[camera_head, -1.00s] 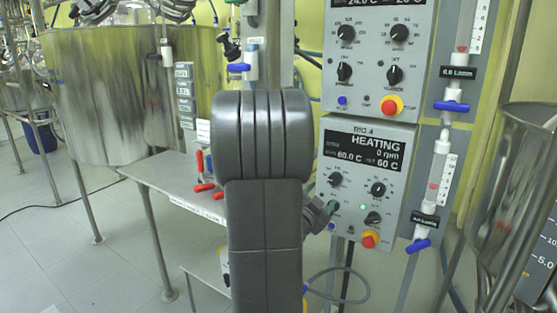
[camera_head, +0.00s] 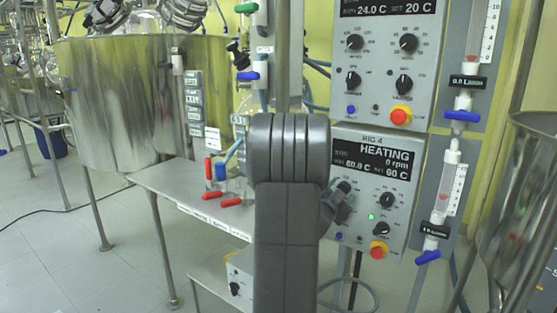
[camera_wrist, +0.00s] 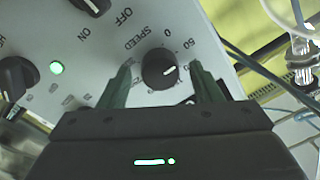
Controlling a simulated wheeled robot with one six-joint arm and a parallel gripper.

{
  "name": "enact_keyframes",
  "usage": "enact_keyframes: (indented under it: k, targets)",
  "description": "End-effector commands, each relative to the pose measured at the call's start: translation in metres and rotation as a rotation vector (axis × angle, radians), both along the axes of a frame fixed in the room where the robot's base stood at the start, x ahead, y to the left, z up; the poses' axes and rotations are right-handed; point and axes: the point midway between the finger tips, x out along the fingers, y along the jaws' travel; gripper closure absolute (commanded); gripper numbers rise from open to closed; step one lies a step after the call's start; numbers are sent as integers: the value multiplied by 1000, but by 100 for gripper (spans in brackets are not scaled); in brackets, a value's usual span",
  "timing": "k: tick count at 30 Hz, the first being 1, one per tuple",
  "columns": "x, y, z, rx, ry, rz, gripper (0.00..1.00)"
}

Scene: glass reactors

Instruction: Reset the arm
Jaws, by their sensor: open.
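My gripper (camera_wrist: 160,88) shows in the wrist view with its two dark green fingers spread apart. The black speed knob (camera_wrist: 159,69) of the control panel lies between the fingertips in that picture, with room on both sides. The fingers are open and hold nothing. In the head view my arm stands in the middle and covers the left edge of the lower control box (camera_head: 375,190). Part of my gripper (camera_head: 338,200) shows just right of the arm, in front of that box's left knobs. The lower box's display reads HEATING, 0 rpm and 60 C.
An upper control box (camera_head: 385,65) sits above the lower one. Flow meters with blue valves (camera_head: 462,116) stand to the right, beside a steel vessel (camera_head: 525,190). A metal bench (camera_head: 165,181) with red-handled tools (camera_head: 222,197) is at left, near a large steel tank (camera_head: 120,110). Floor (camera_head: 60,250) is clear at left.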

Motion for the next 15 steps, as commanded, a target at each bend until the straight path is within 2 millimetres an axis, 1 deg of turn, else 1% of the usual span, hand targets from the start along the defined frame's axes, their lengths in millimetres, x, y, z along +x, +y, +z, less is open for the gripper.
enact_keyframes:
  k: [5, 7, 11, 15]
  targets:
    - [-1, 1, -2, 16, -11, 0, 42]
    - [-7, 5, 0, 19, -12, 1, 42]
    - [-25, 17, 0, 18, -12, 3, 42]
    - [-49, 32, -1, 18, -12, 3, 42]
